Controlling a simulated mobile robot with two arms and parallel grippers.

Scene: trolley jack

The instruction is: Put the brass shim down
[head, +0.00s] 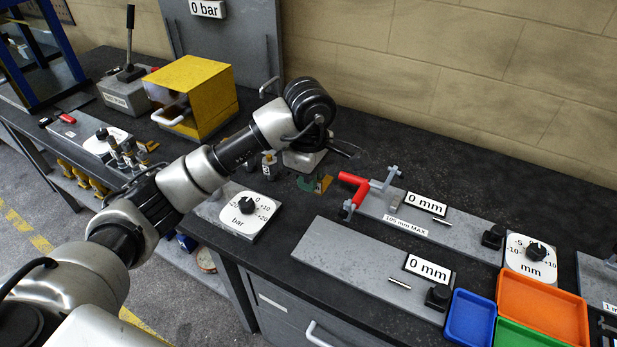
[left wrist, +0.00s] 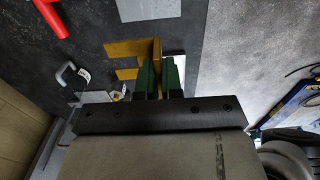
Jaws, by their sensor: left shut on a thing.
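The brass shim (head: 323,184) is a small yellow-gold piece low over the dark bench top, beside the green fingertips of my left gripper (head: 309,183). In the left wrist view the shim (left wrist: 157,50) shows an edge between the two green finger pads (left wrist: 158,77), with two flat prongs reaching left. My left gripper is shut on it. I cannot tell whether the shim touches the bench. My right gripper is not in view.
A bar dial box (head: 238,211) stands in front. Another grey plate (head: 350,262) and coloured trays (head: 540,307) lie front right. A yellow box (head: 197,92) stands left.

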